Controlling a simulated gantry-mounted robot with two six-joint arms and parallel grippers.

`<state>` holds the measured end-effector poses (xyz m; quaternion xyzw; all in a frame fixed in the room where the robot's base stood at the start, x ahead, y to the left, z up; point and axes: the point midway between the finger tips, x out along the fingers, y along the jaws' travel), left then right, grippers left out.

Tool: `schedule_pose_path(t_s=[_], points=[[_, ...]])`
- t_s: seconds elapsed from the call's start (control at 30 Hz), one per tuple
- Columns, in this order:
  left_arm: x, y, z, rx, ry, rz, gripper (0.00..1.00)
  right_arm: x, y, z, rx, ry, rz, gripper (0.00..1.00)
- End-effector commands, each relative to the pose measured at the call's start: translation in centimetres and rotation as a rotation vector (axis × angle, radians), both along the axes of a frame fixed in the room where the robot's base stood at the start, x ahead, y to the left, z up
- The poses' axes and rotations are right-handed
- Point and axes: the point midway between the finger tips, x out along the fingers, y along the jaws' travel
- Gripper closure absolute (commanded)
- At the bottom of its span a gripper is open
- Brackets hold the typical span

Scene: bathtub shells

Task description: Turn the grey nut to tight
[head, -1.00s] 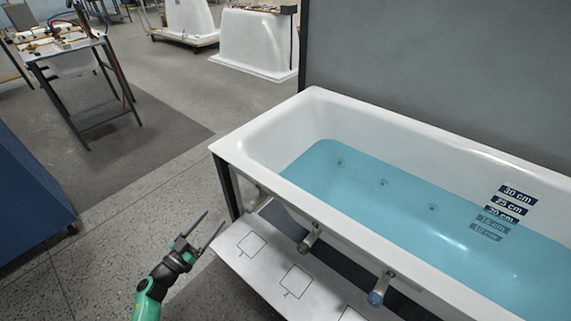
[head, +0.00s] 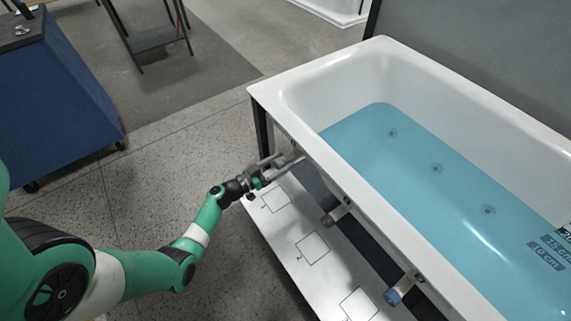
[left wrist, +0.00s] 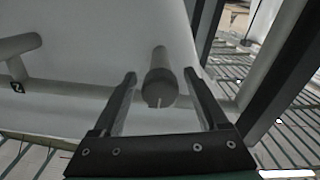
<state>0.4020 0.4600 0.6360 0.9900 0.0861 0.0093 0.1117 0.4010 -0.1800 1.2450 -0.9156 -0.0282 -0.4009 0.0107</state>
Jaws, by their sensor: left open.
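A grey cylindrical nut (left wrist: 160,88) with a pale line on its face sits on a stub at the tub's side. It shows in the middle of the left wrist view, between the fingertips of my left gripper (left wrist: 160,77). The fingers are open on either side of it, with gaps left and right, so they do not grip it. In the head view, my left gripper (head: 288,161) is beside the tub's near left corner and hides this nut. My right gripper is not in view.
The white bathtub (head: 352,165) holds blue water. Farther along its side are a brownish-grey fitting (head: 334,215) and a blue-ended fitting (head: 400,291). A pale shelf with marked squares (head: 312,247) lies below. A blue cabinet (head: 60,95) stands at left, with open floor between.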

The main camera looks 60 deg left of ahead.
Motion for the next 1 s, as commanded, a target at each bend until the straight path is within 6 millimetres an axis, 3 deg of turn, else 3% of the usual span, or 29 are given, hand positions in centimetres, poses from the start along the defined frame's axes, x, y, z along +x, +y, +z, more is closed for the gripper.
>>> schedule_pose_path(t_s=[0.13,0.4,0.83,1.0], points=[[1.43,0.22,-0.08,0.000,-0.001,-0.001,0.24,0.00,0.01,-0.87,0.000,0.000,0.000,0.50],[1.61,0.27,0.08,0.000,0.000,0.001,0.24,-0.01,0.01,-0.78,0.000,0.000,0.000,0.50],[1.58,0.27,0.07,0.000,0.000,0.001,1.00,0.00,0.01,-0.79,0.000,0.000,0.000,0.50],[1.58,0.27,0.07,0.002,0.001,0.001,1.00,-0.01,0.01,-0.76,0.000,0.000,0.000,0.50]])
